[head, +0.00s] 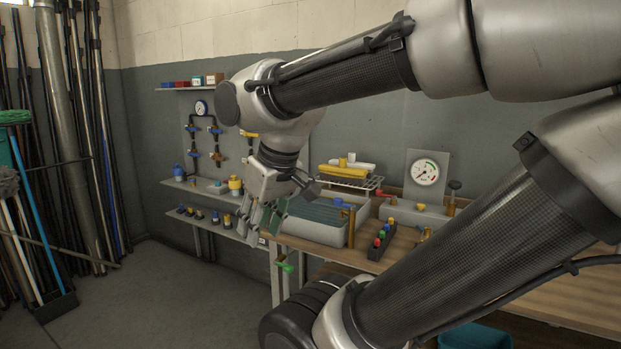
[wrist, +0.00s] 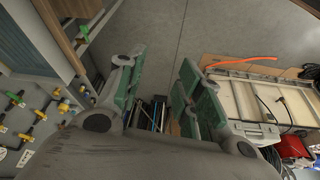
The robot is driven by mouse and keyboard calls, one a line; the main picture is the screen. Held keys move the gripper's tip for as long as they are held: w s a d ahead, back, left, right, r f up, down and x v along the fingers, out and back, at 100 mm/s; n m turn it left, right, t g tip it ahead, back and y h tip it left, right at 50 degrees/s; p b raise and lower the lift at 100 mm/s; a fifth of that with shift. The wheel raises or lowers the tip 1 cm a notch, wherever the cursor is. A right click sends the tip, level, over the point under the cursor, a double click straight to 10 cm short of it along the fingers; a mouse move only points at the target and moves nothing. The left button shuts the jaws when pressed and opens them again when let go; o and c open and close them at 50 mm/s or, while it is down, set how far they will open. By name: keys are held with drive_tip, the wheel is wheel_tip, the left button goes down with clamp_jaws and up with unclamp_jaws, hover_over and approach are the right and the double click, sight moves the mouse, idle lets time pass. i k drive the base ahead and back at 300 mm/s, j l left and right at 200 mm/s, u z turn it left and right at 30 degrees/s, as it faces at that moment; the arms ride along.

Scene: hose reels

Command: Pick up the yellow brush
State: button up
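A long yellow object (head: 343,172), which looks like the yellow brush, lies on a wire rack (head: 348,182) above a grey basin (head: 314,231) in the head view. At this size I cannot make out its bristles. My gripper (head: 264,218) points down in front of the bench, left of the rack and lower than it. In the wrist view my gripper (wrist: 157,68) has its two green-padded fingers spread apart with nothing between them. The yellow object does not clearly show in the wrist view.
A white item (head: 354,165) lies behind the yellow object. A pressure gauge (head: 425,172) stands to the right, and a dark block with coloured knobs (head: 381,240) sits in front. A tap with a red handle (head: 384,193) is beside the rack.

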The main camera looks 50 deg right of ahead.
sight(340, 173)
drive_tip(key=i+z, duration=0.25)
drive_tip(key=z, duration=0.15)
drive_tip(key=i+j+z, duration=0.2)
drive_tip(key=z, duration=0.15)
drive_tip(key=i+j+z, duration=0.2)
drive_tip(key=z, duration=0.2)
drive_tip(key=i+j+z, duration=0.8)
drive_tip(key=j+z, duration=0.15)
drive_tip(key=z, duration=0.15)
drive_tip(key=i+j+z, duration=0.15)
drive_tip(key=j+z, duration=0.2)
